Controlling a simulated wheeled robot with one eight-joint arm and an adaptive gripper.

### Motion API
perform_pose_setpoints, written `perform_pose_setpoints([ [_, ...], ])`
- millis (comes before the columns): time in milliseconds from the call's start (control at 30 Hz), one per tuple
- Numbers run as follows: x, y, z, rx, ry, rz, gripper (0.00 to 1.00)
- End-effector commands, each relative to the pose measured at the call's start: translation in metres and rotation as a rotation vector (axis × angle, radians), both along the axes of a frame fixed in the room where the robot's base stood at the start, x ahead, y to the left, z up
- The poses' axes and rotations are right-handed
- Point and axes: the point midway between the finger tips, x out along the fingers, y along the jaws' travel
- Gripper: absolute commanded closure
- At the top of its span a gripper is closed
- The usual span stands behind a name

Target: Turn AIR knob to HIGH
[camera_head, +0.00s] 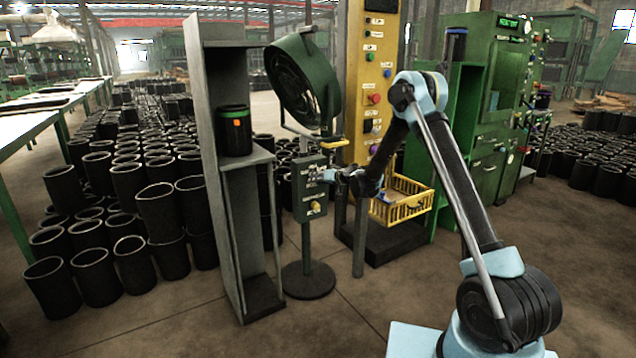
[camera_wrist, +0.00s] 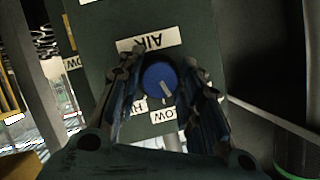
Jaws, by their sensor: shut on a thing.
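The AIR knob (camera_wrist: 160,79) is blue and round with a white pointer mark. It sits on the dark green control box (camera_wrist: 205,28), which shows in the head view (camera_head: 308,208) on the fan's stand. The AIR label (camera_wrist: 152,42) appears upside down in the wrist view. The pointer mark slants down toward the LOW label (camera_wrist: 164,115). The HIGH label (camera_wrist: 138,107) beside it is partly hidden by a finger. My gripper (camera_wrist: 158,76) is shut on the knob, one finger on each side. In the head view my gripper (camera_head: 331,175) reaches the box from the right.
A green fan (camera_head: 303,80) stands above the box. A grey shelf (camera_head: 235,160) with a black canister (camera_head: 234,132) is close on the left. A yellow crate (camera_head: 402,203) and yellow button panel (camera_head: 372,70) stand behind my arm. Sleeve stacks (camera_head: 130,195) fill the left floor.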

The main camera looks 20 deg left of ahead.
Motion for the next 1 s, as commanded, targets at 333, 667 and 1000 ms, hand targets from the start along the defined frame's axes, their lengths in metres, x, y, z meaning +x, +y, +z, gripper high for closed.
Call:
perform_pose_setpoints([
  [333, 0.0031, -0.0022, -0.0014, 0.214, 0.249, -0.003, 0.9],
  [667, 0.0039, -0.0035, -0.0027, 0.417, 0.486, -0.004, 0.9],
  [1000, 0.0044, -0.0038, -0.0043, 0.602, 0.703, -0.005, 0.9],
])
